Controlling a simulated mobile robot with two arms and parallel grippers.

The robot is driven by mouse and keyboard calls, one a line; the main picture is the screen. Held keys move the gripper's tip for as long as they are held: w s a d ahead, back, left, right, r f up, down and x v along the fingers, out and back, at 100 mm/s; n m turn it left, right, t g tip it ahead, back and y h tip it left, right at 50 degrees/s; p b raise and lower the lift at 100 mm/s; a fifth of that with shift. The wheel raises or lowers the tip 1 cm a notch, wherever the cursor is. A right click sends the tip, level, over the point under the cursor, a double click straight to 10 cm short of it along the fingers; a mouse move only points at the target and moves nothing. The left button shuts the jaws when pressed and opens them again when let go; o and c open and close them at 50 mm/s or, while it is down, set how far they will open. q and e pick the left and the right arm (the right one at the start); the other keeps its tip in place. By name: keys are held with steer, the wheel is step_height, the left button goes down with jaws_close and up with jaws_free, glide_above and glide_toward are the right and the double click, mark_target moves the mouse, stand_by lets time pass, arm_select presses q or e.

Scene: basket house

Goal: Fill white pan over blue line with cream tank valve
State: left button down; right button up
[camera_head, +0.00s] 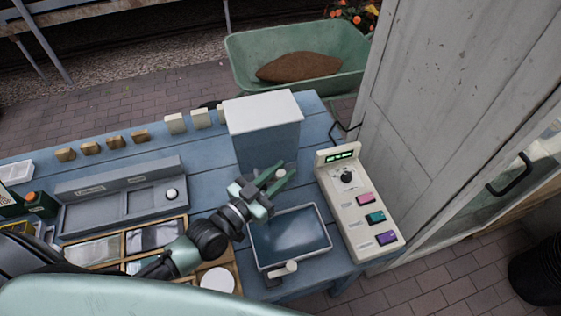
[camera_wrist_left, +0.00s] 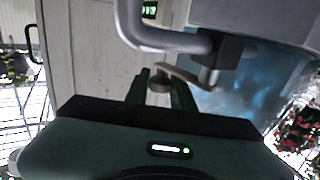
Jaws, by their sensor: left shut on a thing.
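The cream tank (camera_head: 264,112) stands at the back of the blue table, its front in shade. My left gripper (camera_head: 270,180) is at the tank's lower front, shut on the valve handle. In the left wrist view the handle (camera_wrist_left: 186,76) shows as a flat lever with a round knob between the fingers (camera_wrist_left: 163,92); a bent grey spout (camera_wrist_left: 160,38) is beside it. The white pan (camera_head: 251,246) sits on the table in front of the tank, below the gripper. Its inside looks blue-grey; I cannot make out a blue line or the liquid level. My right gripper is out of view.
A cream control panel (camera_head: 340,200) with a green display and coloured buttons stands right of the pan. A grey tray (camera_head: 120,204) and a wooden divided box (camera_head: 108,237) are at left. Small blocks (camera_head: 116,142) line the back. A white cabinet (camera_head: 440,110) bounds the right.

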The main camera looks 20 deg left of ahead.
arm_select(q)
steer(key=n+y+p, duration=0.1)
steer(key=n+t+y+p, duration=0.1)
steer(key=shift+w+a+r+y, duration=0.15)
steer(key=shift+w+r+y, duration=0.05)
steer(key=shift+w+y, duration=0.2)
steer(key=shift+w+a+f+n+y+p, duration=0.15)
steer(key=shift+w+n+y+p, duration=0.1)
steer(key=shift+n+y+p, duration=0.4)
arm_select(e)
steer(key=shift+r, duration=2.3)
arm_select(q)
steer(key=shift+t+y, duration=0.25)
steer(key=shift+t, duration=0.05)
steer(key=c, duration=1.2)
jaws_free()
steer(key=shift+c, duration=0.2)
steer(key=shift+s+a+f, duration=0.15)
steer(key=shift+s, duration=0.3)
steer(key=s, duration=0.2)
steer(key=s+b, duration=0.1)
steer(key=s, duration=0.1)
steer(key=s+a+b, duration=0.1)
steer(key=s, duration=0.1)
steer(key=shift+s+a, duration=0.1)
steer(key=shift+s, duration=0.2)
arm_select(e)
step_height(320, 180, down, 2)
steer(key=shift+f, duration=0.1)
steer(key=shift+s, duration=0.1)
